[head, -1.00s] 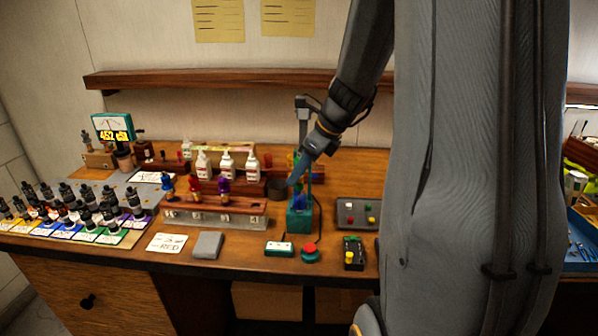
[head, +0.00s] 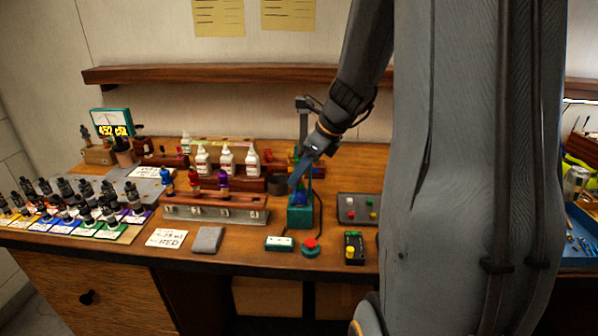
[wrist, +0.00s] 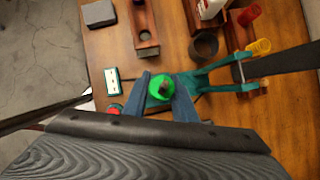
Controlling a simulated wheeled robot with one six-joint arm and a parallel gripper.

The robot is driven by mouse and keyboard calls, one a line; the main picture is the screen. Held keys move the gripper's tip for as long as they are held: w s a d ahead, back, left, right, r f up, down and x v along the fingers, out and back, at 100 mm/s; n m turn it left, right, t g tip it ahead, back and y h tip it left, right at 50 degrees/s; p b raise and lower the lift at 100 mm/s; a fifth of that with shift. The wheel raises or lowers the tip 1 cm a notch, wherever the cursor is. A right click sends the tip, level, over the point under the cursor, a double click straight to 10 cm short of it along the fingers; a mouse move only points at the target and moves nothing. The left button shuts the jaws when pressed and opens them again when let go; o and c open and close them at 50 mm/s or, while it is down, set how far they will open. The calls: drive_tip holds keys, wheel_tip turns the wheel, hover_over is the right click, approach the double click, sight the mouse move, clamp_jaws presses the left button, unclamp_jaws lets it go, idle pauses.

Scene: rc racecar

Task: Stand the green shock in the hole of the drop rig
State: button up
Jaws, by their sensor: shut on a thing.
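The green shock (wrist: 160,86) is between the two fingers of my gripper (wrist: 165,98) in the wrist view, seen from above. My gripper is shut on it. In the head view my gripper (head: 298,178) is over the teal drop rig (head: 301,215), in front of its upright post. The rig's teal frame (wrist: 215,75) also shows in the wrist view, beside the shock. The shock's lower end and the rig's hole are hidden, so I cannot tell whether the shock is in the hole.
A rack (head: 215,208) with blue, red and purple shocks stands left of the rig. White bottles (head: 227,160) are behind it. A red button (head: 310,246), a small teal-edged box (head: 279,243) and a grey panel (head: 358,208) lie near the rig. A grey block (head: 208,240) lies at the front edge.

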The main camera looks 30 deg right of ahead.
sight(300, 188)
drive_tip(key=shift+f+b, duration=1.6)
drive_tip(key=shift+f, duration=1.15)
drive_tip(key=o, duration=1.1)
drive_tip(key=shift+o, duration=0.2)
drive_tip(key=shift+r, duration=0.1)
drive_tip(key=v, duration=0.7)
drive_tip(key=shift+s+d+r, duration=0.15)
drive_tip(key=shift+r, duration=0.15)
drive_tip(key=shift+s, duration=0.1)
